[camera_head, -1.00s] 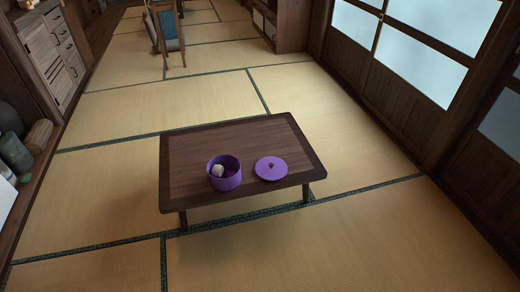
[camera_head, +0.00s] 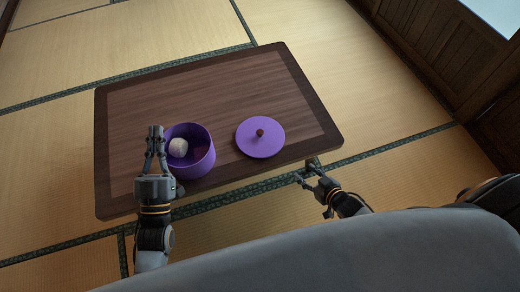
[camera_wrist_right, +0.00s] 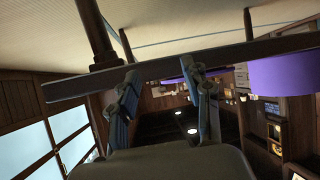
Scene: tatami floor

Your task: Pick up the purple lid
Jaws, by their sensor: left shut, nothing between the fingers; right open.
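The purple lid (camera_head: 259,137) lies flat on the low wooden table (camera_head: 215,85), with a small dark knob on top. The open purple pot (camera_head: 201,161) stands to its left and holds a pale block (camera_head: 178,147) and something darker. My left gripper (camera_head: 156,131) is shut and empty at the pot's left side, overlapping its edge in the view. My right gripper (camera_head: 306,173) is open and empty by the table's front right edge, to the lid's lower right. In the right wrist view the open fingers (camera_wrist_right: 160,70) are near the table edge, with purple beyond it.
The table has a darker border, and its back and right parts are clear. Tatami floor (camera_head: 60,160) surrounds it. Wooden wall panels (camera_head: 440,70) stand at the right. A grey curved surface, probably mine, fills the bottom of the head view.

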